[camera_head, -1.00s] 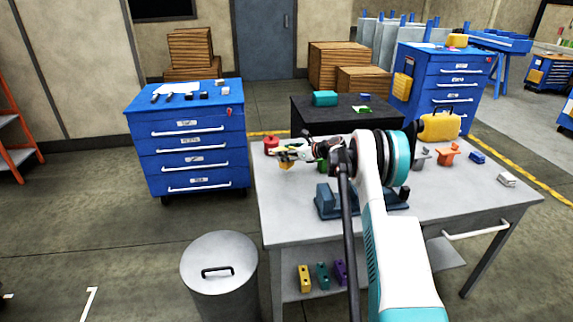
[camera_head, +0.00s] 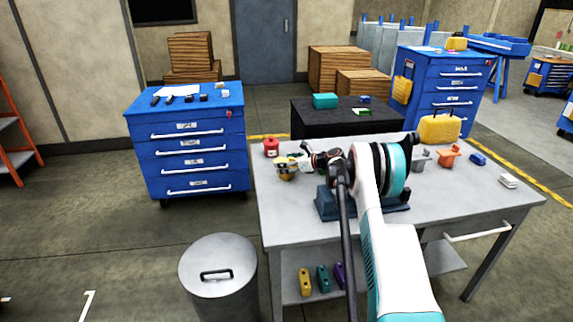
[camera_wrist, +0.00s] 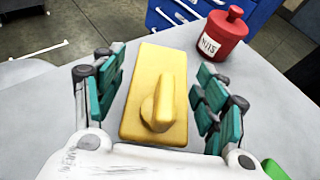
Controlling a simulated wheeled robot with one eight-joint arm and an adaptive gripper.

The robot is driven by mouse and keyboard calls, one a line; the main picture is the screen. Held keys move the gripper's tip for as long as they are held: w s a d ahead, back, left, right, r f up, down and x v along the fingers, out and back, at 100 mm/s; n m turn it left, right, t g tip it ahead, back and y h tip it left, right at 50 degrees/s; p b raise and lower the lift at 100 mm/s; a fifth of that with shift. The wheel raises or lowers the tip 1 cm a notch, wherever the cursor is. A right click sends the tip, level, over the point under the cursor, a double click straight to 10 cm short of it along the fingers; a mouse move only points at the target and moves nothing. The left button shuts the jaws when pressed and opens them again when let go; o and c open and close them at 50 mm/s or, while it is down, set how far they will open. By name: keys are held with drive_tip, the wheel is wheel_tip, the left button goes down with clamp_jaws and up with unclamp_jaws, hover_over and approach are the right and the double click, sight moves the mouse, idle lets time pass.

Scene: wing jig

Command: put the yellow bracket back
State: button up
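The yellow bracket (camera_wrist: 130,118), a flat plate with a raised rounded rib, lies between my gripper's fingers in the wrist view. My gripper (camera_wrist: 160,100) has its teal-padded fingers spread on either side of it, with a narrow gap at the right finger; contact at the left is hard to judge. In the head view my gripper (camera_head: 287,163) is low over the left part of the grey worktable (camera_head: 285,220), with the yellow bracket (camera_head: 287,175) partly hidden beneath it.
A red NUTS can (camera_head: 271,148) stands close by, also in the wrist view (camera_wrist: 222,36). A blue fixture (camera_head: 328,203) sits in front of my arm. An orange bracket (camera_head: 448,155) and a yellow case (camera_head: 440,128) are at the right.

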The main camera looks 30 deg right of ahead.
drive_tip(key=shift+r, duration=0.25)
drive_tip(key=p+v, duration=0.3)
drive_tip(key=v, duration=0.9)
drive_tip(key=shift+f, duration=0.1)
